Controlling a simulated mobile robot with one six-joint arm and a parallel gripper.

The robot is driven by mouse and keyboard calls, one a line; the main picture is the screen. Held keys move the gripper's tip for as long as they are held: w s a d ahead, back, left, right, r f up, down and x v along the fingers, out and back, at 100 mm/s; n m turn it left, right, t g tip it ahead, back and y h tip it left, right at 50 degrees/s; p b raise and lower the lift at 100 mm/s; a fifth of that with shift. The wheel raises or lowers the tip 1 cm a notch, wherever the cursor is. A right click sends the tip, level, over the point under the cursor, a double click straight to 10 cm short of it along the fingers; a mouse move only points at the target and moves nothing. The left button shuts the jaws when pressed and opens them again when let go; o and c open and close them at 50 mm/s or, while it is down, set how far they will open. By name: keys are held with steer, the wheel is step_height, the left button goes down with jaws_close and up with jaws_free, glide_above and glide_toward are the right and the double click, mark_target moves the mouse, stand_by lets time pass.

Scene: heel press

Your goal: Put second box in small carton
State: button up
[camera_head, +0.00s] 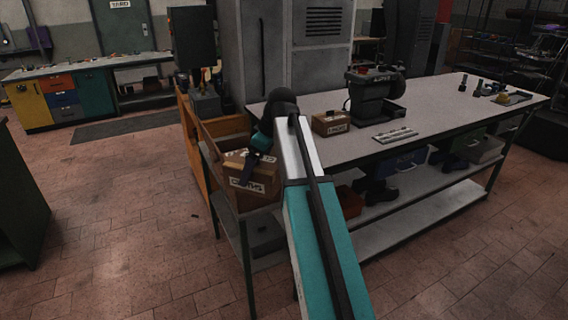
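A brown carton (252,190) with a white label on its front stands at the left end of the workbench, left of my arm. My gripper (250,170) points down at the carton's top. Its dark fingers overlap the carton's upper part, and I cannot tell whether they touch it or are open or shut. Light brown flap-like pieces show around the fingers. A small brown box (331,124) with a white label sits on the bench right of my arm. I cannot tell which box is the second one.
The workbench (440,112) holds a dark machine (375,95), a flat light plate (395,135) and small tools at its far right. Another brown container (225,127) stands behind the labelled carton. Bins and dark items sit on the shelf below. The floor at left is clear.

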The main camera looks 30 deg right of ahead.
steer(key=s+a+m+t+h, duration=0.1)
steer(key=a+m, duration=0.3)
steer(key=a, duration=0.9)
steer(key=shift+s+a+r, duration=0.15)
steer(key=shift+s+a, duration=0.2)
steer(key=shift+s, duration=0.45)
steer(key=shift+m, duration=0.3)
